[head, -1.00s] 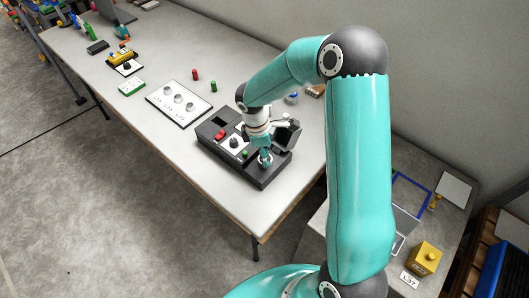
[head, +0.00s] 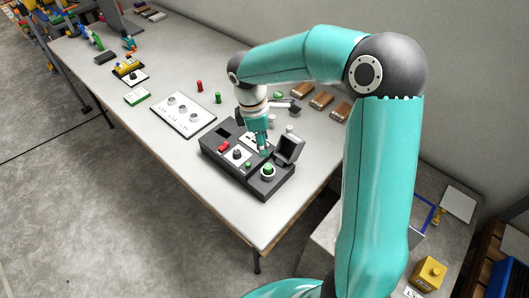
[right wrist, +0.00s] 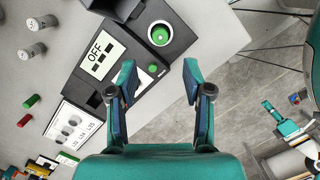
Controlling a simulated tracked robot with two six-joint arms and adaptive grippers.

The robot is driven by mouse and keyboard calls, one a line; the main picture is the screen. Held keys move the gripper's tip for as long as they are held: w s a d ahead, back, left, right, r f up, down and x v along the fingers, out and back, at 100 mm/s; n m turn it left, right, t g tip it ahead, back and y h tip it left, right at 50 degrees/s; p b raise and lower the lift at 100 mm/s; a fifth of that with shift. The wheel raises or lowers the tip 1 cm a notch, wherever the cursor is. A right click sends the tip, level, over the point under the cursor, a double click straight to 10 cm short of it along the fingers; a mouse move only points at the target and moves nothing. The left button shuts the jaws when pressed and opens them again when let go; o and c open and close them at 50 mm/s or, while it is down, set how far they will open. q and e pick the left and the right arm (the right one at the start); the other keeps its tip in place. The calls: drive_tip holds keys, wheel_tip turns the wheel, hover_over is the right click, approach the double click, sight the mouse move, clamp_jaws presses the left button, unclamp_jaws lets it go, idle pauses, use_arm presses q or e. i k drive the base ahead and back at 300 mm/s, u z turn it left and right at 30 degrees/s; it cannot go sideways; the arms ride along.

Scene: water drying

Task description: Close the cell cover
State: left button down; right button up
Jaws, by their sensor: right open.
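The cell cover (head: 290,148) is a dark grey lid standing open on the right part of the dark grey device box (head: 261,190). It shows partly at the top of the right wrist view (right wrist: 117,8). Beside it, a green-topped cell (head: 267,170) sits in a round white-rimmed well, and its green top shows in the wrist view (right wrist: 160,34). My right gripper (head: 264,152) is open and empty above the box, left of the cover and apart from it. Its fingers (right wrist: 157,70) are spread. Teal parts that look like my left gripper (right wrist: 288,125) show at the wrist view's right edge.
The box carries an OFF display (right wrist: 100,55), a red switch (head: 223,147) and a dark knob (head: 237,154). A white panel with knobs (head: 183,130) lies left. Brown blocks (head: 321,99) lie behind on the table (head: 180,92). The front table edge is close to the box.

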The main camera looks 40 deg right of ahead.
sight(289, 147)
drive_tip(key=k, duration=1)
